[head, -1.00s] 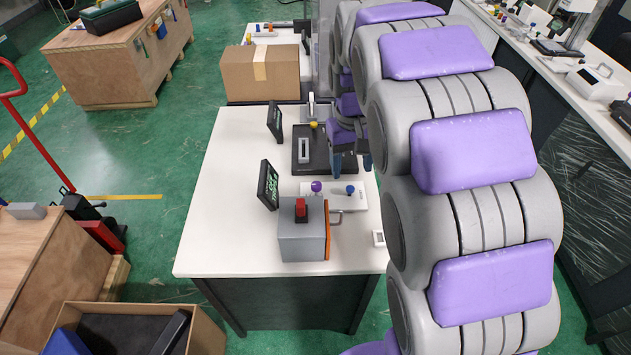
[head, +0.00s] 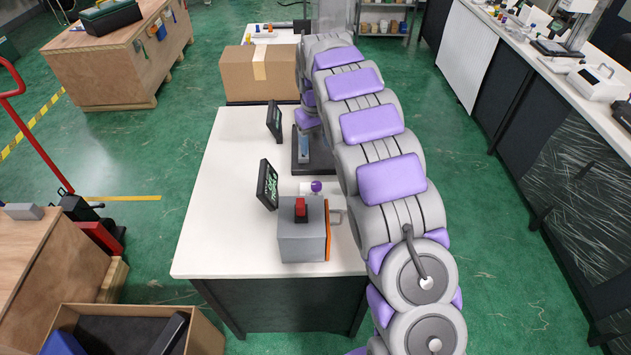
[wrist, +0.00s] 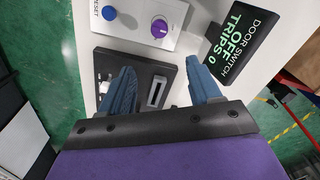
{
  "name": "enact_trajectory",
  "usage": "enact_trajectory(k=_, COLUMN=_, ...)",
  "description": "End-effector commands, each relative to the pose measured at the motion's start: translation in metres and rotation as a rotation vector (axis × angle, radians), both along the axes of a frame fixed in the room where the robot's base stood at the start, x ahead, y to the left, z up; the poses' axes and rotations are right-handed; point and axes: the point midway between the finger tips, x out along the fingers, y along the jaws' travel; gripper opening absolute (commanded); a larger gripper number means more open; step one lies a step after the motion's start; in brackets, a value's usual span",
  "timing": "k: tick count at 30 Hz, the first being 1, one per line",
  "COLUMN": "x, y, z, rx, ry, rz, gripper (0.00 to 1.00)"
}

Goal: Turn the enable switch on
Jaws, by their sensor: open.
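My gripper (head: 303,148) is open and empty over the far black plate, largely hidden by my arm in the head view. In the wrist view its blue fingers (wrist: 163,86) stand apart, with a grey slotted piece (wrist: 157,92) on the black plate (wrist: 136,66) showing between them. A white panel beyond the fingertips carries a purple knob (wrist: 160,27) with a white mark and a blue RESET button (wrist: 107,13). The purple knob also shows in the head view (head: 316,186). A display (wrist: 237,42) reads DOOR SWITCH OFF, TRIPS 0. No label names the enable switch.
A grey box (head: 299,243) with a red switch on top and an orange side plate stands at the near table edge. Two small displays (head: 268,186) (head: 274,121) stand on the white table (head: 215,220). A cardboard box (head: 258,75) is behind. The table's left side is clear.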

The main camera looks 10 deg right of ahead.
Motion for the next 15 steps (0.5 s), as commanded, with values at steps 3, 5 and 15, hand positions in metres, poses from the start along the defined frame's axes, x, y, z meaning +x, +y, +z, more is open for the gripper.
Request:
enact_trajectory(k=3, x=-0.001, y=0.0, z=-0.023, rx=-0.001, ry=0.005, rz=-0.001, gripper=0.63)
enact_trajectory(k=5, x=-0.001, y=0.0, z=-0.035, rx=0.0, ry=0.004, rz=-0.001, gripper=0.63)
enact_trajectory(k=15, x=-0.001, y=0.0, z=-0.103, rx=0.0, ry=0.005, rz=-0.001, gripper=0.63)
